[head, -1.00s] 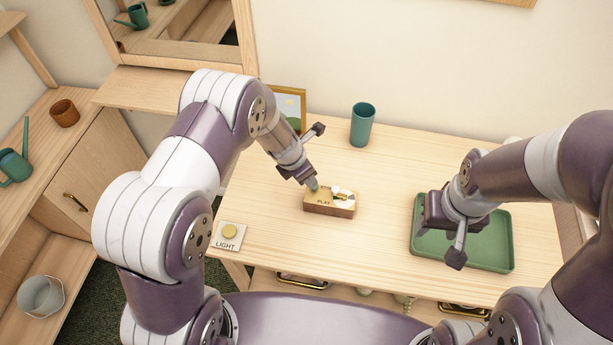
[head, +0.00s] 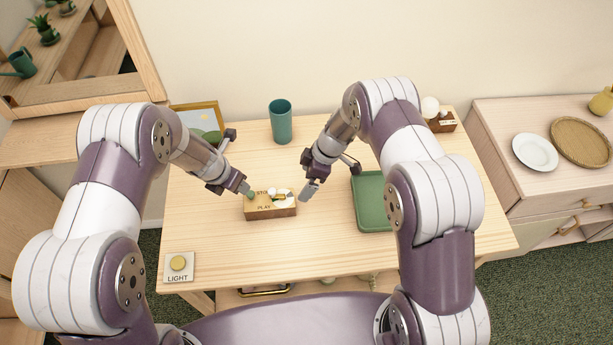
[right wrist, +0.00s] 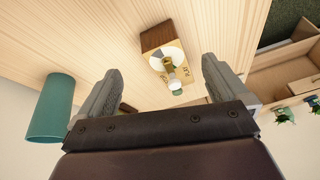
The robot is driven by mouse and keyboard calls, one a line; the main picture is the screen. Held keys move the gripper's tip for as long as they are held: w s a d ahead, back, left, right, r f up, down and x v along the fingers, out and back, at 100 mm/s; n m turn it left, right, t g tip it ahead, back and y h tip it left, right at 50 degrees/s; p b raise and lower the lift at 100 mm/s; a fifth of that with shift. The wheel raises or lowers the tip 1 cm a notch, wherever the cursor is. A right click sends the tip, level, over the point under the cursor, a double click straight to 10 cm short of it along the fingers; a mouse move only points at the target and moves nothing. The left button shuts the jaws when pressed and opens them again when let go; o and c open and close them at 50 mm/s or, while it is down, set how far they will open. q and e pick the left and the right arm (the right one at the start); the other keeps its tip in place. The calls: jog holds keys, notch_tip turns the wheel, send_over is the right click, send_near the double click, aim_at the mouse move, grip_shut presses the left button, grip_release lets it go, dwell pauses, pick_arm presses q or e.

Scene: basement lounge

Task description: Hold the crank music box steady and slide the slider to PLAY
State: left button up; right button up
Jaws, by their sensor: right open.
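The wooden music box (head: 270,211) sits on the table, with STOP and PLAY lettering on its top. It also shows in the right wrist view (right wrist: 158,36), with a white disc, a brass crank and a pale knob.
A green tray (head: 371,220) lies right of the box, partly behind my right arm. A teal cup (head: 280,121) stands behind the box. A LIGHT button (head: 178,265) is at the table's front left. The table front between them is clear.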

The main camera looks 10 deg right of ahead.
aim_at(293, 197)
jog(key=a+f+n, duration=0.1)
jog(key=f, duration=0.3)
jog(key=a+f, duration=0.2)
jog(key=f, duration=0.1)
jog(key=a+f+n, duration=0.1)
jog(key=a+f, duration=0.1)
jog(key=f, duration=0.2)
jog(key=shift+w+f+n, duration=0.2)
jog(key=shift+f+n, duration=0.1)
